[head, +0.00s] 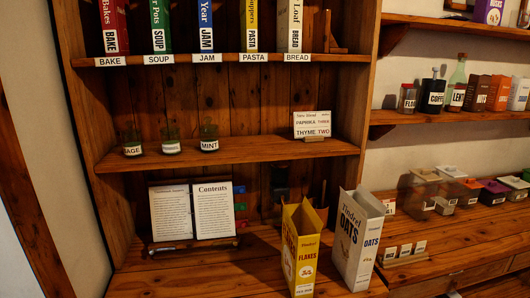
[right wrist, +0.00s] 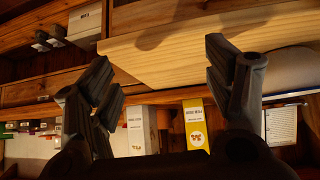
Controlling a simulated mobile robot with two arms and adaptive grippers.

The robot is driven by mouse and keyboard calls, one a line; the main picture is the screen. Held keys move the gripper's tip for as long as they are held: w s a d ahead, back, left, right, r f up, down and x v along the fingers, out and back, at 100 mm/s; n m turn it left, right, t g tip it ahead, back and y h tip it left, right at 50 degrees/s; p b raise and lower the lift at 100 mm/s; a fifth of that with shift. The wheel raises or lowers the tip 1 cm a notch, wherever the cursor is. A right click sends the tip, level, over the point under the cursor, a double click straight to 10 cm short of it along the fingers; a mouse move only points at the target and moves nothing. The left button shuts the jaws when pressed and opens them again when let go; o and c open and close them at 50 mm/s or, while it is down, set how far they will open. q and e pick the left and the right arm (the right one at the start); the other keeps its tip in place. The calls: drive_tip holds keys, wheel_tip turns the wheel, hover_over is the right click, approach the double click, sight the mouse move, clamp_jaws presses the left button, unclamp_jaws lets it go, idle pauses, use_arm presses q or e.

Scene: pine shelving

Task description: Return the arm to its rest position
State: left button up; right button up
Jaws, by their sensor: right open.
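My right gripper (right wrist: 160,68) shows in the right wrist view with its two dark fingers wide apart, one at the left and one at the right. Nothing is held between them. A pale wooden board (right wrist: 205,45) shows beyond the gap between the fingers; I cannot tell how far off it is. Neither gripper nor arm shows in the head view. My left gripper is in no view.
A yellow flakes box (head: 300,250) and a white oats box (head: 357,240) stand open-topped on the lower counter. Left of them is an open book (head: 192,211) on a stand. Jars (head: 170,141) and a card (head: 312,125) sit on the middle shelf. Containers (head: 425,187) crowd the right.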

drive_tip(key=s+f+g, duration=0.3)
drive_tip(key=s+g, duration=0.2)
drive_tip(key=s, duration=0.4)
drive_tip(key=s+d+f+g, duration=0.1)
drive_tip(key=s+f, duration=0.1)
drive_tip(key=f, duration=1.3)
drive_tip(key=s+f, duration=0.2)
drive_tip(key=f, duration=1.4)
drive_tip(key=s+d+f+g+b, duration=0.1)
drive_tip(key=s+d+f, duration=0.2)
drive_tip(key=s+f, duration=0.9)
drive_tip(key=s, duration=0.2)
drive_tip(key=shift+s+f+n+h, duration=0.2)
drive_tip(key=shift+s+n+h, duration=0.1)
drive_tip(key=shift+s+n, duration=0.1)
